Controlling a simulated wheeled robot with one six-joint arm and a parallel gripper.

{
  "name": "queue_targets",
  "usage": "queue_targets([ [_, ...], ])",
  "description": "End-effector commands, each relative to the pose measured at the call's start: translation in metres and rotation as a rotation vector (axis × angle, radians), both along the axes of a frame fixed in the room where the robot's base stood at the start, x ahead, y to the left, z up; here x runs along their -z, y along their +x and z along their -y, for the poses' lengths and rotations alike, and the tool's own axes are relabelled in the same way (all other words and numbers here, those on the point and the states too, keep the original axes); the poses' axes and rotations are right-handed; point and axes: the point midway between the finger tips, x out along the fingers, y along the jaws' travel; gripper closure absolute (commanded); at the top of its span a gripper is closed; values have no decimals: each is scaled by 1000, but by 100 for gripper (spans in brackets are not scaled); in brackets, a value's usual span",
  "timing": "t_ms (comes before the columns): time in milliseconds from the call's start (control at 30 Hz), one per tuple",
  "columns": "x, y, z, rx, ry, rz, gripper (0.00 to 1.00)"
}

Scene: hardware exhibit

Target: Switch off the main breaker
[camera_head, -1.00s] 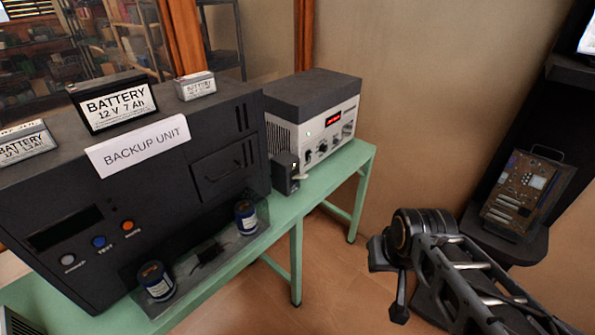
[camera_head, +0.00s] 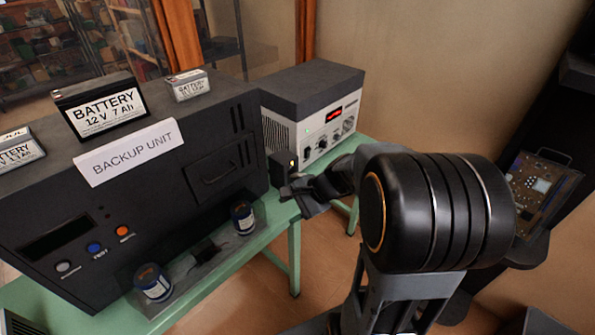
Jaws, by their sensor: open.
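A small dark box (camera_head: 281,168) stands on the green table between the backup unit and the grey power supply. It has a small yellowish light on its face. It may be the main breaker, but no label on it is readable. My gripper (camera_head: 293,189) is open, right at the box's lower front side; I cannot tell whether it touches. The gripper hides the lower front of the box, where a pale lever-like part showed before. My arm's thick black joint fills the right middle of the view.
The black backup unit (camera_head: 150,185) with buttons and batteries on top fills the left. The grey power supply (camera_head: 315,105) with a red display stands behind the box. A circuit board (camera_head: 540,188) stands at right.

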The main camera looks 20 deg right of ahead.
Motion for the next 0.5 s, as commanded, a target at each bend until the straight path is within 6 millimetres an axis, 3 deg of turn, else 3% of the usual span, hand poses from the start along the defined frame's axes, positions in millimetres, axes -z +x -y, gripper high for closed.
queue_targets([
  [100,6,36,42,363,272,-84,49],
  [200,16,58,80,621,463,-120,49],
  [400,35,77,142,959,713,-146,49],
  [500,42,82,156,1037,772,-147,49],
])
